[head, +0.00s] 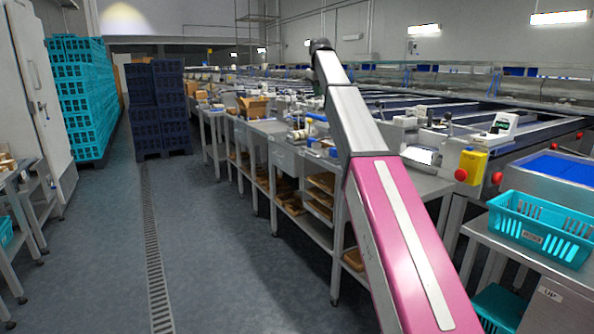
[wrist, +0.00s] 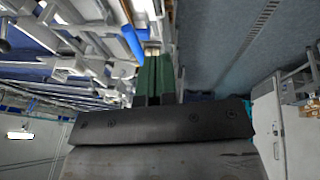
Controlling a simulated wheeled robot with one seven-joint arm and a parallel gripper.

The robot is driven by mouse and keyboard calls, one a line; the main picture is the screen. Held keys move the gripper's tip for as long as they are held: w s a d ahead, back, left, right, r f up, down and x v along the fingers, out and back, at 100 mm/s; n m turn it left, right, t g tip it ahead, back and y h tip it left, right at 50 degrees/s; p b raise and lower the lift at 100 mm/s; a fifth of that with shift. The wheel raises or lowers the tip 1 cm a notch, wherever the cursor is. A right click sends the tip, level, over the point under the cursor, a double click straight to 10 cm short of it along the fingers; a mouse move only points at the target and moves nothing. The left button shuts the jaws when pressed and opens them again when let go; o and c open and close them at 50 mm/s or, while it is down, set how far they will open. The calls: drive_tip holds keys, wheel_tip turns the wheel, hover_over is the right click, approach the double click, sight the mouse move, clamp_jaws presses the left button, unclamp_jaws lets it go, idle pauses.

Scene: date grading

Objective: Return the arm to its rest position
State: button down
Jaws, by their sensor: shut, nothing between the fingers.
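My arm (head: 360,125), pink and white, rises from the bottom right of the head view and reaches up and forward over the workbench. Its far end is a dark joint near the top middle, and my gripper cannot be made out there. In the wrist view my gripper (wrist: 154,56) shows two dark green fingers close together beyond a dark wrist plate. They are shut with nothing seen between them. The wrist picture is turned, with the floor at the upper right and a ceiling lamp at the lower left.
A workbench (head: 284,142) with trays and tools runs along the middle. Teal crates (head: 80,98) and dark blue crates (head: 160,110) stand stacked at the back left. A teal basket (head: 540,228) sits on a right-hand table. The grey aisle floor (head: 215,250) is clear.

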drive_tip(key=s+d+f+m+g, duration=0.15)
drive_tip(key=s+f, duration=0.35)
drive_tip(key=f, duration=0.8)
drive_tip(key=s+d+f+m, duration=0.15)
drive_tip(key=s+f, duration=0.35)
drive_tip(key=f, duration=0.7)
drive_tip(key=s+d+f, duration=0.3)
drive_tip(key=s+f, duration=0.2)
drive_tip(key=f, duration=0.8)
drive_tip(key=s+d+f+m+g, duration=0.1)
drive_tip(key=s+d+f+m, duration=0.1)
drive_tip(key=s+f, duration=1)
drive_tip(key=s+d+f+m+g, duration=0.1)
drive_tip(key=s+d+f, duration=0.1)
drive_tip(key=s+f, duration=1.1)
drive_tip(key=s, duration=0.5)
drive_tip(key=shift+f+m, duration=0.25)
drive_tip(key=shift+m, duration=0.15)
